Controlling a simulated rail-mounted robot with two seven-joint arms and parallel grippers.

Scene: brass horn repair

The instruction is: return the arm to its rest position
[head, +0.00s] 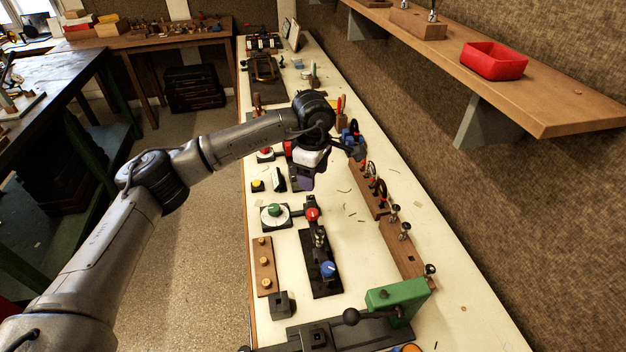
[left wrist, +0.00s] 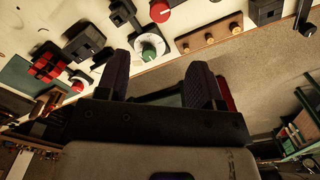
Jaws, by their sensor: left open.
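My left arm (head: 240,140) reaches in from the lower left and across the near edge of the long cream workbench (head: 350,240). My left gripper (head: 306,182) is over the bench, pointing down, and its fingertips are partly hidden in the head view. In the left wrist view the two dark fingers (left wrist: 162,78) stand apart with nothing between them. Beyond them are a dial with a green knob (left wrist: 150,48) and a wooden block with round brass-coloured knobs (left wrist: 210,36). My right gripper is not in view.
A rack of upright tools (head: 405,250) runs along the bench's right side. A green clamp-like device (head: 398,298) stands at the near end. A shelf (head: 560,112) with a red bin (head: 494,60) overhangs on the right. The floor (head: 205,245) left of the bench is clear.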

